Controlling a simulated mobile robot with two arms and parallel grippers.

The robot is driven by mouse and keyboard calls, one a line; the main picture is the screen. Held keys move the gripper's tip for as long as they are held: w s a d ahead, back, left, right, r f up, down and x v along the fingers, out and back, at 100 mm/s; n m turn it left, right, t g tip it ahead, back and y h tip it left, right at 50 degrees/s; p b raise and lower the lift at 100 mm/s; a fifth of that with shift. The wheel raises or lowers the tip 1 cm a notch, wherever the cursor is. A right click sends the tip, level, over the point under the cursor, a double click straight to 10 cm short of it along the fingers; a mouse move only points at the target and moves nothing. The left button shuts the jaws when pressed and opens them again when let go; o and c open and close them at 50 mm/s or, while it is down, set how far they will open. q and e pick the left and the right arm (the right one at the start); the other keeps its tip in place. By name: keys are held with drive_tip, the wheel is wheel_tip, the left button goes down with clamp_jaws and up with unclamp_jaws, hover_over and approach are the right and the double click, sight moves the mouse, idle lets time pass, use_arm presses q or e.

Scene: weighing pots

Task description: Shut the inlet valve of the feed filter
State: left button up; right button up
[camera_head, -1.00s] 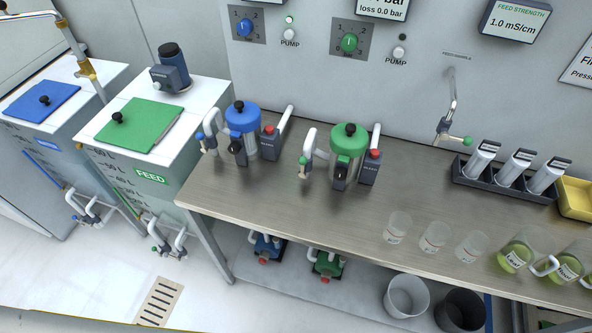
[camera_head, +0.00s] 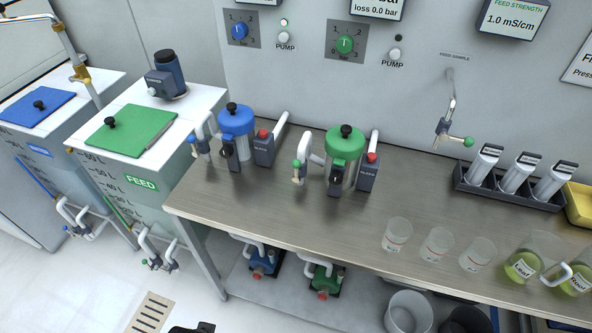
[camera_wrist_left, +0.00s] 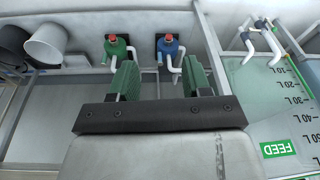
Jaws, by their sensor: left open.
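The feed filter (camera_head: 344,150) stands upright on the bench, with a green lid and a black knob on top. Its white inlet pipe on the left carries a valve with a green handle (camera_head: 297,165); whether it is open or shut I cannot tell. The blue-lidded filter (camera_head: 236,122) stands to its left. In the left wrist view my left gripper (camera_wrist_left: 160,72) is open and empty, its two green-padded fingers pointing toward the shelf under the bench. The feed filter is not visible in that view. My right gripper is in neither view.
A green pump (camera_head: 322,279) and a blue pump (camera_head: 262,262) sit on the shelf below the bench. The feed tank (camera_head: 140,183) stands left of the bench. Clear beakers (camera_head: 397,235) stand near the bench's front right edge. The bench front before the filters is clear.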

use_arm(q)
wheel_tip(320, 180, up, 9)
drive_tip(key=w+m+t+b, duration=0.1)
drive_tip(key=w+b, duration=0.1)
drive_tip(key=n+t+h+b, duration=0.1)
drive_tip(key=n+t+h, duration=0.95)
drive_tip(key=n, duration=2.25)
approach(294, 167)
drive_tip(key=d+t+y, duration=0.2)
drive_tip(key=x, duration=1)
drive_tip(key=shift+w+f, duration=0.1)
drive_tip(key=shift+f, duration=0.15)
drive_tip(key=shift+a, duration=0.1)
